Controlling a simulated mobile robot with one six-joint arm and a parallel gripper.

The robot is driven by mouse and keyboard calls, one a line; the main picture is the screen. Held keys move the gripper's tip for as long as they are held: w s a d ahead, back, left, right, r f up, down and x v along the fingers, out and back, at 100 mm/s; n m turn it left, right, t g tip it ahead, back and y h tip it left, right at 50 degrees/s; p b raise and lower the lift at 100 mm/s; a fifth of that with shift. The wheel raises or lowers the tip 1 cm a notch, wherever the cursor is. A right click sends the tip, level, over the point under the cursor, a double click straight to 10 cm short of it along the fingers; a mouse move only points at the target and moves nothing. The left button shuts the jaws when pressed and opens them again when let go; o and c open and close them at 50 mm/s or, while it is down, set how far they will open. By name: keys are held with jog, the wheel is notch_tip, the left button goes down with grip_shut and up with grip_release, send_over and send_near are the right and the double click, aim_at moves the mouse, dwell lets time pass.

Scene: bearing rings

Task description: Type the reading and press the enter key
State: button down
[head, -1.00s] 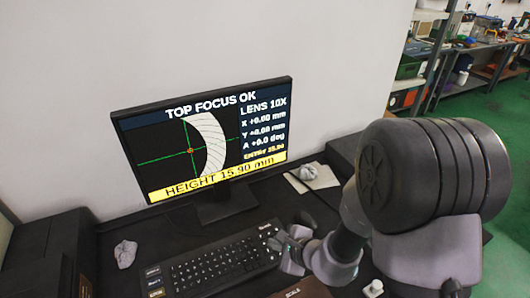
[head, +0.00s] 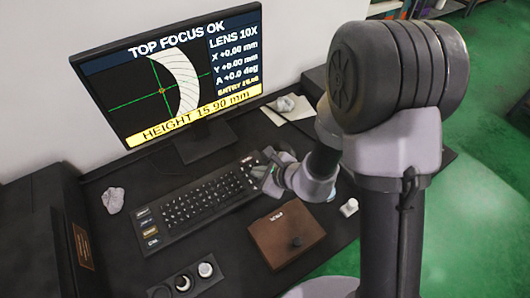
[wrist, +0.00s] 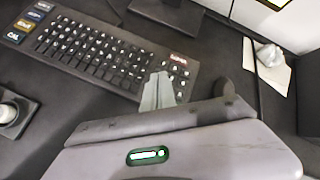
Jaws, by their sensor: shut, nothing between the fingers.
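The black keyboard (head: 207,200) lies on the dark table in front of the monitor (head: 172,82). The screen reads "HEIGHT 15.90 mm" on a yellow bar, with "TOP FOCUS OK" above. A small yellow entry line at its right is too blurred to read surely. My gripper (head: 264,171) is shut and empty at the keyboard's right end. In the wrist view the closed fingertips (wrist: 158,82) are over the number keys on the right part of the keyboard (wrist: 85,48). They hide some keys, and I cannot tell whether they touch one.
A brown box marked scale (head: 287,233) sits in front of the keyboard. A dark holder with round parts (head: 184,282) is at the front left. Crumpled paper (head: 113,200) lies left, and another piece (head: 285,104) lies on white sheets behind. A small white object (head: 349,207) is at right.

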jog(key=w+d+r+m+p, duration=0.1)
jog(key=m+p, duration=0.4)
jog(key=m, duration=1.1)
jog(key=w+d+r+m+p, duration=0.2)
jog(key=m+p, duration=0.4)
jog(key=m, duration=1)
jog(key=shift+d+r, duration=0.25)
jog(key=shift+d, duration=0.45)
notch_tip(320, 180, down, 8)
jog(key=b, duration=0.8)
jog(key=shift+f, duration=0.4)
jog(key=shift+w+f+b, duration=0.1)
jog(key=shift+f+b, duration=0.2)
jog(key=shift+f, duration=0.1)
